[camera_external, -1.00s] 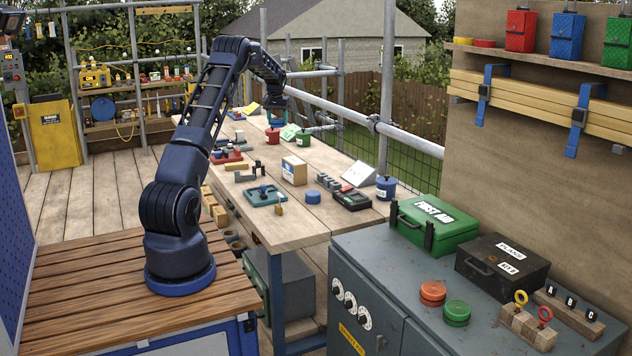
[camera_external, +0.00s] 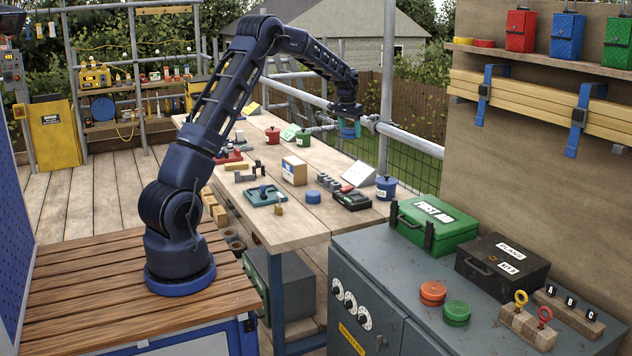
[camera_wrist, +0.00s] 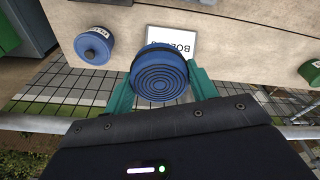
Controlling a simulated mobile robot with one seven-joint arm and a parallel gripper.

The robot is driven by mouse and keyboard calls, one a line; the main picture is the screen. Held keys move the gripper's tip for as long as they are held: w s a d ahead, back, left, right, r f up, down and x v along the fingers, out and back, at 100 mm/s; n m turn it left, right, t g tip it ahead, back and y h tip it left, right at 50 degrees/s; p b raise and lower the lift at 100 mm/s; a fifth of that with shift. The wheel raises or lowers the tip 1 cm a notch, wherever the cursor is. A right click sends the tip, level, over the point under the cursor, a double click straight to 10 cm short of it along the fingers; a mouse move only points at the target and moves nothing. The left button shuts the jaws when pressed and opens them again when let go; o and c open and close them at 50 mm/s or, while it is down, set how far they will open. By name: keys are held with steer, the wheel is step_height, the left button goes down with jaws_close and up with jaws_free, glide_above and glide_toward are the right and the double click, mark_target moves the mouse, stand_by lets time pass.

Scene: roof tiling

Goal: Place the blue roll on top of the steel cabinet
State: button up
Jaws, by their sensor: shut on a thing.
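The blue roll (camera_wrist: 158,75), a disc with dark concentric rings, is between the two teal fingers of my gripper (camera_wrist: 160,82) in the wrist view. The gripper is shut on it. In the external view my gripper (camera_external: 349,128) is raised over the far right edge of the workbench, and the roll there is mostly hidden by the fingers. The grey steel cabinet (camera_external: 385,258) stands at front right, well apart from the gripper. An orange roll (camera_external: 433,293) and a green roll (camera_external: 456,312) lie on its top.
A green first aid box (camera_external: 425,225), a black case (camera_external: 502,264) and wooden blocks with rings (camera_external: 528,325) also occupy the cabinet top. Bare top shows at its left and front. A scaffold rail runs behind.

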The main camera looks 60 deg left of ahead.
steer(key=w+d+m, duration=0.2)
steer(key=d+m, duration=0.1)
steer(key=d, duration=1.6)
steer(key=m+h, duration=0.2)
steer(key=m, duration=0.8)
glide_above(413, 282)
steer(key=shift+g, duration=0.3)
steer(key=f, duration=1.9)
steer(key=shift+s+a+f, duration=0.15)
steer(key=shift+a+f, duration=0.05)
steer(key=shift+a, duration=0.05)
steer(key=shift+f, duration=0.1)
steer(key=o, duration=1)
steer(key=shift+o, duration=0.2)
